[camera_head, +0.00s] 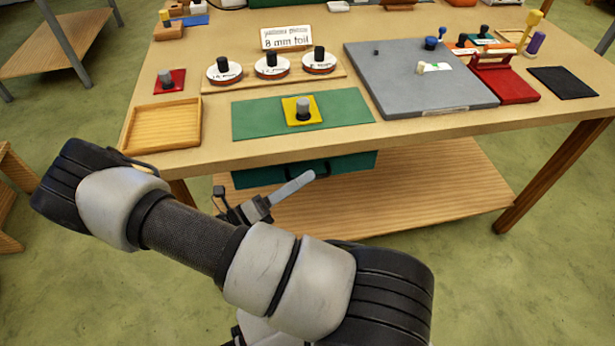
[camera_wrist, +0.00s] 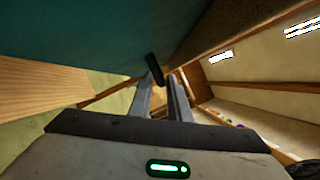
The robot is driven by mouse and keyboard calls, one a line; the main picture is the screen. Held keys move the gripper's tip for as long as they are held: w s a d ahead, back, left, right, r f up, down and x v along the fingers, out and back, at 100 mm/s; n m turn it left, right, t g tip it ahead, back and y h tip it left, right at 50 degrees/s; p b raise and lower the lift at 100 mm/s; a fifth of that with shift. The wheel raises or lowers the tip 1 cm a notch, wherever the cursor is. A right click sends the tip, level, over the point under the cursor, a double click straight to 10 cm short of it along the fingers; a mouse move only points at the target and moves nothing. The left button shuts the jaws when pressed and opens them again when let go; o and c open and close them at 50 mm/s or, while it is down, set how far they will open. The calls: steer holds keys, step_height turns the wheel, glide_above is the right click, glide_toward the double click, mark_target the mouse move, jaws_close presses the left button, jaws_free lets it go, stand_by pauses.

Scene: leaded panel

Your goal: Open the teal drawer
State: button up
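The teal drawer (camera_head: 350,163) sits under the front edge of the table and looks shut. Its dark handle (camera_head: 320,167) is partly hidden behind my gripper in the head view. In the wrist view the teal front (camera_wrist: 110,40) fills the upper left, and the black handle (camera_wrist: 154,68) shows at the fingertips. My gripper (camera_head: 310,175) is just in front of the drawer. In the wrist view its two fingers (camera_wrist: 162,78) are apart, with the handle's near end at or between their tips. I cannot tell whether they touch it.
The tabletop (camera_head: 190,160) overhangs the drawer. On it are a wooden tray (camera_head: 163,126), a green mat (camera_head: 250,118) with a yellow knobbed piece (camera_head: 303,110), and a grey board (camera_head: 400,85). A low wooden shelf (camera_head: 430,190) lies below the drawer.

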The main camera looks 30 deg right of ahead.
steer(key=shift+x, duration=0.85)
steer(key=shift+c, duration=0.4)
jaws_close()
steer(key=shift+s, duration=0.1)
steer(key=s+a+p, duration=0.1)
steer(key=s+a, duration=0.1)
steer(key=s, duration=0.7)
steer(key=s+a+p, duration=0.2)
steer(key=s+a, duration=0.1)
steer(key=s, duration=0.7)
steer(key=shift+a, duration=0.3)
steer(key=shift+f, duration=0.1)
steer(key=shift+o, duration=0.4)
jaws_free()
